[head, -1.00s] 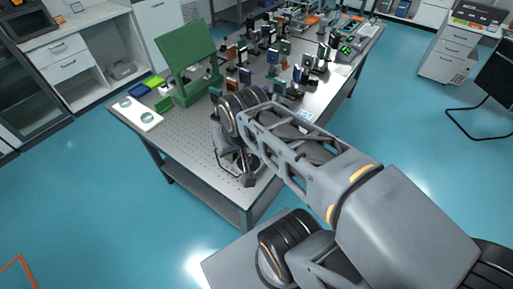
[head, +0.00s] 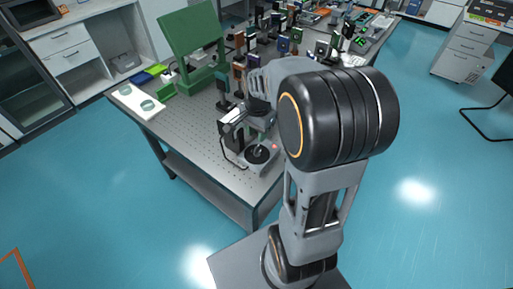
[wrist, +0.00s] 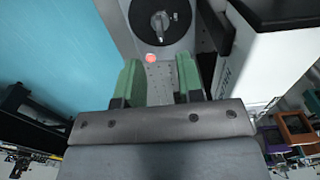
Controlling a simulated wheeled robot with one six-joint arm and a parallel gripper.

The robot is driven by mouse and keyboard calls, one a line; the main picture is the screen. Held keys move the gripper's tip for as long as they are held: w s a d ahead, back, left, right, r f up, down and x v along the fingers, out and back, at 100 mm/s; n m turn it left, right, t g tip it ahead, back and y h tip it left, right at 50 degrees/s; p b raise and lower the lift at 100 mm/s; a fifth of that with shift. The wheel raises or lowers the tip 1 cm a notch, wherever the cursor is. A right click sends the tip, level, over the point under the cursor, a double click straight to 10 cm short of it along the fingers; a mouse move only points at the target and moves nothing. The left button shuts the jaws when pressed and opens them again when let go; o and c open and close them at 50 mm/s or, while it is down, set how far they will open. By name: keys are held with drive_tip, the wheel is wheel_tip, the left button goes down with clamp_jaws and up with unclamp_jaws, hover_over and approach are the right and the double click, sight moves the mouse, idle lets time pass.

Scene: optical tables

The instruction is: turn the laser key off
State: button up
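The laser key is a small silver key (wrist: 159,22) in a round black dial on a grey box, at the top of the wrist view. A lit red lamp (wrist: 151,57) sits on the box below the dial. In the head view the key box (head: 251,166) stands near the table's front corner, with the red lamp at its right. My gripper (wrist: 160,78) is open, its two green fingers apart with nothing between them. The key lies beyond the fingertips, apart from them. In the head view my arm mostly hides the gripper.
A white box with a black top (wrist: 270,55) stands close to the right finger in the wrist view. The optical table (head: 190,128) carries a green panel (head: 190,32) and several optical mounts behind. The table's left front part is mostly clear.

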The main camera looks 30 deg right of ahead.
sight(257, 147)
wheel_tip(257, 147, down, 8)
drive_tip(key=shift+r, duration=0.1)
idle(0.4)
clamp_jaws()
